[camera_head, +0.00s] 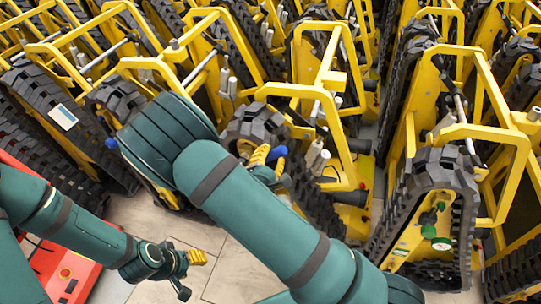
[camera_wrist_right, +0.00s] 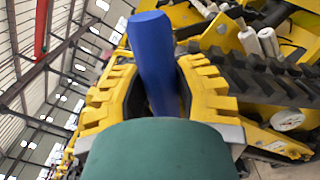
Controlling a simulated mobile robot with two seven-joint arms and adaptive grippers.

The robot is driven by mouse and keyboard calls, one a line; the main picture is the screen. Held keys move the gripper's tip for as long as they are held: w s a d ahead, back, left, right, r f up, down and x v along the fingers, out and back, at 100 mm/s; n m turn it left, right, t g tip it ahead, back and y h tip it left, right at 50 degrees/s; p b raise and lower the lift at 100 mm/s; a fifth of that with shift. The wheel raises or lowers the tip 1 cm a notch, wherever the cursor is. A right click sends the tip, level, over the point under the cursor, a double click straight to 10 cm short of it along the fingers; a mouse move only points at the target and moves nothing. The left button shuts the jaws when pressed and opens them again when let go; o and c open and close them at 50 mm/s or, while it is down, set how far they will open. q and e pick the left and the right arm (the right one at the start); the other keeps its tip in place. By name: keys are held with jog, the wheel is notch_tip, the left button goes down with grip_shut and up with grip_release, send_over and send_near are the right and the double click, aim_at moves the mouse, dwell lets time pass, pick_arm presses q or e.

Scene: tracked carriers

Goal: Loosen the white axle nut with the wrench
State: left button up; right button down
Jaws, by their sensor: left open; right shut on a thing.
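My right gripper (camera_head: 266,158) is shut on a blue handle (camera_head: 279,152), which I take to be the wrench's. In the right wrist view the handle (camera_wrist_right: 155,55) stands between the yellow ribbed finger pads (camera_wrist_right: 158,92); the wrench's working end does not show clearly. A white round part (camera_wrist_right: 288,119) shows at the lower right of that view, apart from the fingers; I cannot tell whether it is the axle nut. My left gripper (camera_head: 189,274) is open and empty above the floor at the lower left. My right arm hides part of the nearest carrier.
Yellow-framed carriers (camera_head: 325,93) with black tracks (camera_head: 431,172) stand close together across the back and right. A red machine (camera_head: 68,272) is at the lower left. Bare floor (camera_head: 222,262) shows below my right arm. A small blue end (camera_head: 111,143) shows left of that arm.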

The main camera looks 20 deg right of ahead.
jog(key=shift+x, duration=0.95)
dwell(1.1)
dwell(0.5)
jog(key=c, duration=1.3)
grip_release()
grip_shut()
